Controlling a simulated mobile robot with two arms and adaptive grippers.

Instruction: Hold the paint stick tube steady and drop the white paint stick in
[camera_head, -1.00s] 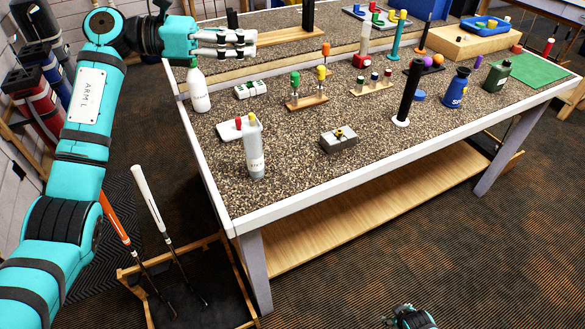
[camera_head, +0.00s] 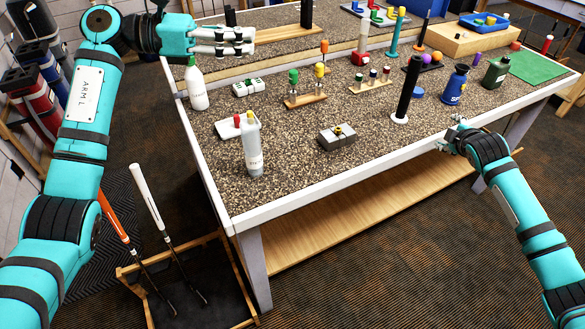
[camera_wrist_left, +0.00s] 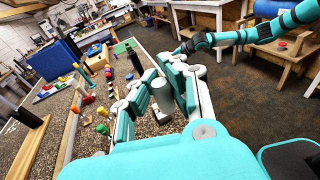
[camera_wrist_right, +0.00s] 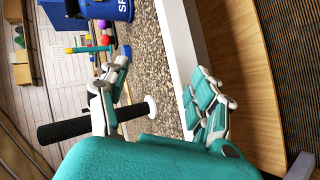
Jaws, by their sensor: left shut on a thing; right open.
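My left gripper (camera_head: 225,42) is above the table's left side. It is shut on a pale grey cylinder (camera_wrist_left: 161,98), seen between its fingers in the left wrist view; I cannot tell if this is the paint stick tube. A clear labelled tube (camera_head: 253,148) stands upright on the near left of the table. Another clear tube with a red base (camera_head: 361,45) stands farther back. Small capped sticks stand in a wooden rack (camera_head: 371,87); I cannot make out which is white. My right gripper (camera_head: 455,138) is open and empty at the table's front edge; it also shows in the right wrist view (camera_wrist_right: 160,100).
A blue bottle (camera_head: 454,86), a green flask (camera_head: 496,73) and a grey block (camera_head: 338,137) stand on the table. A white bottle (camera_head: 197,88) stands at left. Bare surface lies in front.

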